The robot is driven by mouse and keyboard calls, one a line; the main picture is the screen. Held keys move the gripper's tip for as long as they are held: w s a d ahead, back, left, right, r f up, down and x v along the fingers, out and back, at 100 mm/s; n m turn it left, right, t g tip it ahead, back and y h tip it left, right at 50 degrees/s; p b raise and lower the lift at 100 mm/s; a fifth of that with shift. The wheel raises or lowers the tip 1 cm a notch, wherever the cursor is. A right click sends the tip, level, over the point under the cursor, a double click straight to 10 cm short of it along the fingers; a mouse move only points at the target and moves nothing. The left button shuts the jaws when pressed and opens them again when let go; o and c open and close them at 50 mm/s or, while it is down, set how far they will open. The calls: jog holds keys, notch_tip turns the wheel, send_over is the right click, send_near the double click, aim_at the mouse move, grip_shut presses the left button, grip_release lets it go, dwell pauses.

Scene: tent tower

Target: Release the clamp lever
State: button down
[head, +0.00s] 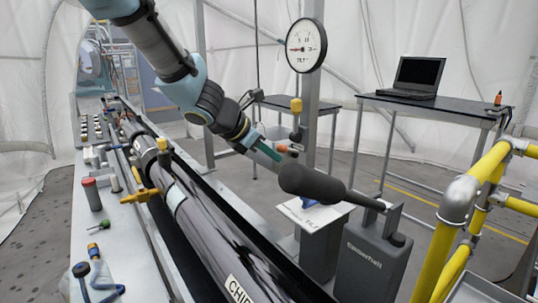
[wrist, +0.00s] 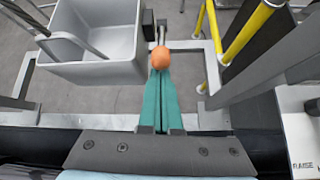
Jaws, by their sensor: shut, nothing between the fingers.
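An orange ball knob (wrist: 163,57) on a short metal rod shows in the wrist view, just beyond my green fingertips. It looks like the end of the clamp lever, but no label confirms this.
A large black handle (head: 313,183) extends from a grey box marked CenterPull (head: 370,262), close below my gripper. A dial marked TILT (head: 306,45) hangs on a post. Yellow railing (head: 440,245) stands right. A long dark tube (head: 205,220) runs left. A laptop (head: 416,76) sits behind.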

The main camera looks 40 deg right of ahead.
jog(key=shift+r, duration=0.1)
dwell(0.3)
jog(key=shift+d+r, duration=0.1)
jog(key=shift+r, duration=0.1)
